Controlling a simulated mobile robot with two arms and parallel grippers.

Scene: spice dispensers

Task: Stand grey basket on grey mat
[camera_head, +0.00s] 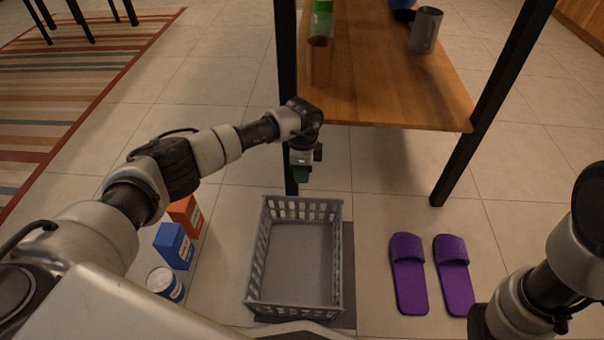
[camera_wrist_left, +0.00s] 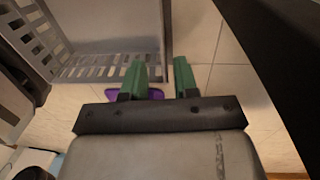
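The grey basket (camera_head: 338,262) is upright with an open top and slatted walls, and looks empty. The grey mat (camera_head: 348,270) shows as a dark strip along the basket's right side and near edge; the basket covers the rest. My left gripper (camera_head: 301,178) hangs just beyond the basket's far rim, near the table leg. In the left wrist view, its green fingers (camera_wrist_left: 159,75) are apart with nothing held between them, and the basket (camera_wrist_left: 112,67) shows at upper left. My right arm enters at lower right in the head view, but its gripper is out of view.
Purple slippers (camera_head: 409,273) lie right of the mat. An orange box (camera_head: 186,215), a blue box (camera_head: 173,245) and a white-topped can (camera_head: 164,283) stand left of the basket. A wooden table (camera_head: 390,90) with black legs stands beyond, holding several items.

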